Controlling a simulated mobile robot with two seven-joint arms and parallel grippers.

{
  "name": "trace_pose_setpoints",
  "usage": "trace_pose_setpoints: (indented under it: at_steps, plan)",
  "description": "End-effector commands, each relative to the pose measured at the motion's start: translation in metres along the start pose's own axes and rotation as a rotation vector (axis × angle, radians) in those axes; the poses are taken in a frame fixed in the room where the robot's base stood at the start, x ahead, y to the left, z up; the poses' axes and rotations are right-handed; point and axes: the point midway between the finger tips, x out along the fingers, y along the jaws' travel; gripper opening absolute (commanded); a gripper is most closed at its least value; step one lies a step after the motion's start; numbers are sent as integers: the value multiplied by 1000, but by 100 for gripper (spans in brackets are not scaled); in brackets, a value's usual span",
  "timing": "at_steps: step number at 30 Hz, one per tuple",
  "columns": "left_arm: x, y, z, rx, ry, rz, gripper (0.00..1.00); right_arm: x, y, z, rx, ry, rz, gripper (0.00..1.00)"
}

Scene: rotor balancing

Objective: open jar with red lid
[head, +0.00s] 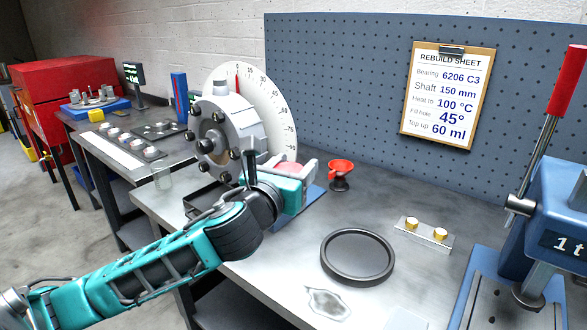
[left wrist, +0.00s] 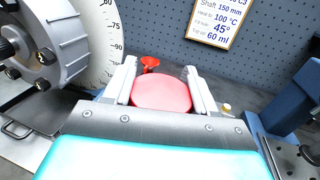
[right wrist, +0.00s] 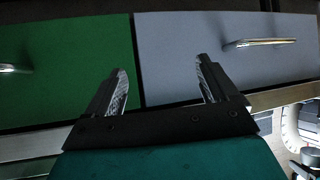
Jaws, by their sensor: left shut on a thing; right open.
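The red lid (left wrist: 161,93) sits between the fingers of my left gripper (left wrist: 163,88) in the left wrist view, and the fingers are shut on it. In the head view, my left gripper (head: 300,172) is beside the dial and the lid (head: 288,168) shows only partly behind it. The jar's body is hidden under the lid and gripper. My right gripper (right wrist: 158,88) is open and empty in the right wrist view, in front of green and grey drawer fronts.
A round grey housing with bolts (head: 215,135) and a white angle dial (head: 272,110) stand just left of my left gripper. A blue press (head: 560,215) stands far right.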

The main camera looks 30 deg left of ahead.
Motion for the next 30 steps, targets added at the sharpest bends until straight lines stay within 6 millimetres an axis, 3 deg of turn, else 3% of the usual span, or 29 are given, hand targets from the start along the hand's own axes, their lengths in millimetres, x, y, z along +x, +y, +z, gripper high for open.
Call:
trace_pose_setpoints:
  at_steps: [2, 13, 23, 26, 30]
  plan:
    - [0, 0, 0, 0, -1, 0, 36, 0, 0, 0, 0, 0, 0, 87]
    - [0, 0, 0, -1, -1, 0, 1, 0, -1, 0, 0, 0, -1, 87]
    - [-1, -1, -2, -1, 0, -1, 0, 0, -1, 0, 1, 0, -1, 87]
    - [-5, -8, -14, -2, 4, -11, 0, 0, 0, 0, 0, 1, -1, 87]
    - [-22, -28, -49, -1, 8, -42, 0, 0, 0, 0, 1, 1, -1, 87]
